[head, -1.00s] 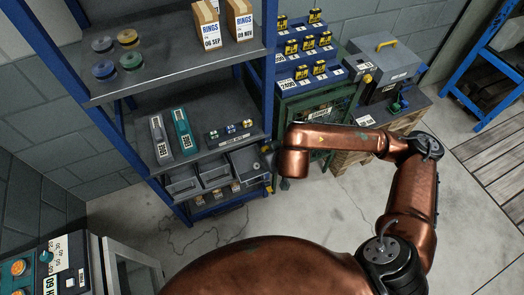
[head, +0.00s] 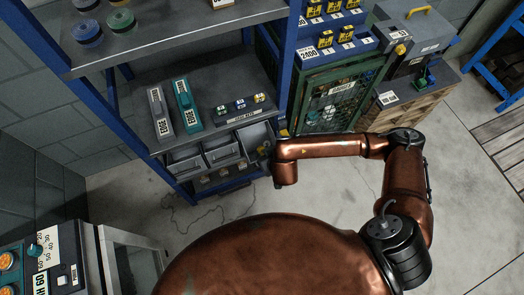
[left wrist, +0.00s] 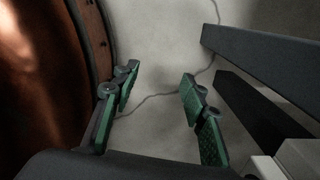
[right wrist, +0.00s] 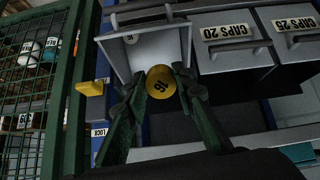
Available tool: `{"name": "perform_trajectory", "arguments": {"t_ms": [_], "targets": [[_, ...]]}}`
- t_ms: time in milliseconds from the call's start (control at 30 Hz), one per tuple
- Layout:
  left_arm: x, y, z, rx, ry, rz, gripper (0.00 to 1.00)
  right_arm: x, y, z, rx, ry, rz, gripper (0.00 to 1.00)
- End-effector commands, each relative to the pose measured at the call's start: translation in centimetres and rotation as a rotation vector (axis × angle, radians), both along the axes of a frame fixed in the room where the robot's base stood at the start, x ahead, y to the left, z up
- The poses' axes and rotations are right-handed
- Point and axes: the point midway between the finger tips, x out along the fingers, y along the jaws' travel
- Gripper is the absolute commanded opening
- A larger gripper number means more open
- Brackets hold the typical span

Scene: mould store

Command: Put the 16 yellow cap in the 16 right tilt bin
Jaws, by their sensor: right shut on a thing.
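The yellow cap (right wrist: 161,82), marked 16, is between the fingertips of my right gripper (right wrist: 160,88), which is shut on it. In the right wrist view the cap is at the mouth of a tilted-open grey bin (right wrist: 155,50); whether it touches the bin I cannot tell. The bin's label is not readable here. In the head view this is the rightmost bin (head: 256,135) of the row under the shelf, with my right gripper (head: 267,150) beside it. My left gripper (left wrist: 160,86) is open and empty above the floor.
Bins labelled CAPS 20 (right wrist: 228,35) and CAPS 25 (right wrist: 293,28) sit beside the open bin. A green mesh cabinet (head: 335,95) and a blue shelf post (head: 287,75) stand close to my right arm. A shelf tray (head: 243,108) holds small caps. The floor (head: 325,200) is clear.

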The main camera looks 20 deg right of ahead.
Motion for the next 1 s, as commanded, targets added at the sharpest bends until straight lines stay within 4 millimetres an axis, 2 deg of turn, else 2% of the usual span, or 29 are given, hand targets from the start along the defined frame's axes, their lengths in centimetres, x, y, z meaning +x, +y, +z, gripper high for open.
{"name": "perform_trajectory", "arguments": {"t_ms": [133,300,1000], "targets": [[-0.7,0.1,-0.9,0.000,0.011,0.000,0.40,0.7,0.0,-1.3,0.001,0.003,0.000,0.13],[1.7,0.0,-1.0,0.002,-0.003,0.006,0.40,1.3,0.1,-1.9,0.002,0.003,0.000,0.13],[6.8,-0.8,-0.6,-0.001,-0.005,0.031,0.40,3.5,0.3,-4.4,0.001,0.003,0.003,0.13]]}}
